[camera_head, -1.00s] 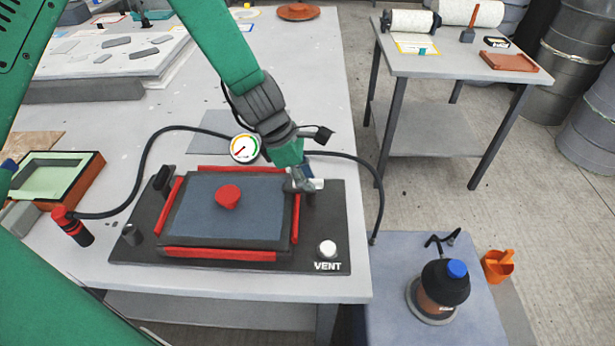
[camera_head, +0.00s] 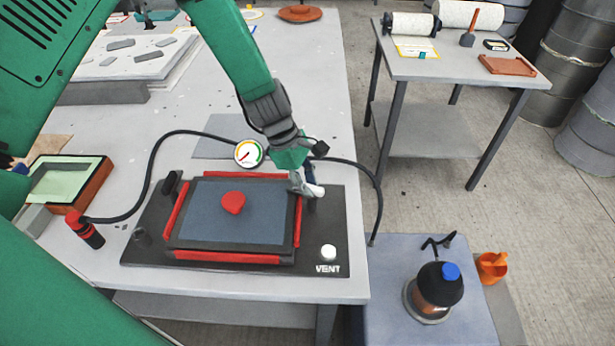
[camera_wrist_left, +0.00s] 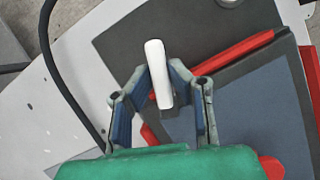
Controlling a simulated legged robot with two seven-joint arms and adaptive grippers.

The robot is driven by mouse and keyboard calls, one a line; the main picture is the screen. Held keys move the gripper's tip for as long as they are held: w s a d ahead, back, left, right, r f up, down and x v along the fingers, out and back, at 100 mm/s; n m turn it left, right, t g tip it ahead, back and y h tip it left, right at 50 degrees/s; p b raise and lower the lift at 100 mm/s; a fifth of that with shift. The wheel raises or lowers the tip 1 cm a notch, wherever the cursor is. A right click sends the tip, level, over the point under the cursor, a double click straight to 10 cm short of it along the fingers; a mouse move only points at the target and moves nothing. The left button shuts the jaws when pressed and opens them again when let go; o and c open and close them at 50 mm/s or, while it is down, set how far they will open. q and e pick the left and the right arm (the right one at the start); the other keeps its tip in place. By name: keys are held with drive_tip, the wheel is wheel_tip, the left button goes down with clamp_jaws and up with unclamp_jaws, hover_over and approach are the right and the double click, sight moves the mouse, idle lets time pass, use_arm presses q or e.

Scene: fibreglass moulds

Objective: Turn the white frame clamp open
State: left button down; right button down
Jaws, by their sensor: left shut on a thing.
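The white frame clamp (camera_head: 315,191) is a small white lever at the right side of the red-edged frame (camera_head: 299,222), on a dark base plate (camera_head: 335,225). My left gripper (camera_head: 302,186) reaches down from above and is shut on the clamp. In the left wrist view, the white lever (camera_wrist_left: 158,72) stands between the two fingers (camera_wrist_left: 160,92), its upper end sticking out past them. The clamp's lower part is hidden by the gripper in the head view. My right gripper is not in view.
A red knob (camera_head: 233,203) sits on the blue-grey panel. A round gauge (camera_head: 249,153) and black hose (camera_head: 150,165) lie behind and left. A white VENT button (camera_head: 328,251) is at the front right. A bottle with a blue cap (camera_head: 438,290) stands on a lower surface to the right.

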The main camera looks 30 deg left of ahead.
use_arm(q)
drive_tip(key=m, duration=0.1)
drive_tip(key=m+g+p, duration=0.1)
drive_tip(key=m, duration=0.1)
drive_tip(key=shift+w+d, duration=0.1)
drive_tip(key=shift+w, duration=0.1)
drive_tip(key=m+g+p, duration=0.1)
drive_tip(key=m, duration=0.2)
drive_tip(key=shift+w+m+g, duration=0.15)
drive_tip(key=shift+m+g, duration=0.15)
drive_tip(key=m, duration=0.1)
drive_tip(key=m+g+y, duration=0.1)
drive_tip(key=m, duration=0.1)
drive_tip(key=shift+w+d+m, duration=0.1)
drive_tip(key=shift+d+m, duration=0.1)
drive_tip(key=shift+m, duration=0.1)
drive_tip(key=shift+d+m+g+y, duration=0.1)
drive_tip(key=shift+m+g+y, duration=0.55)
drive_tip(key=shift+m, duration=1.25)
drive_tip(key=shift+f, duration=0.1)
drive_tip(key=c, duration=1.5)
unclamp_jaws()
drive_tip(key=shift+c, duration=0.2)
drive_tip(key=shift+w, duration=0.1)
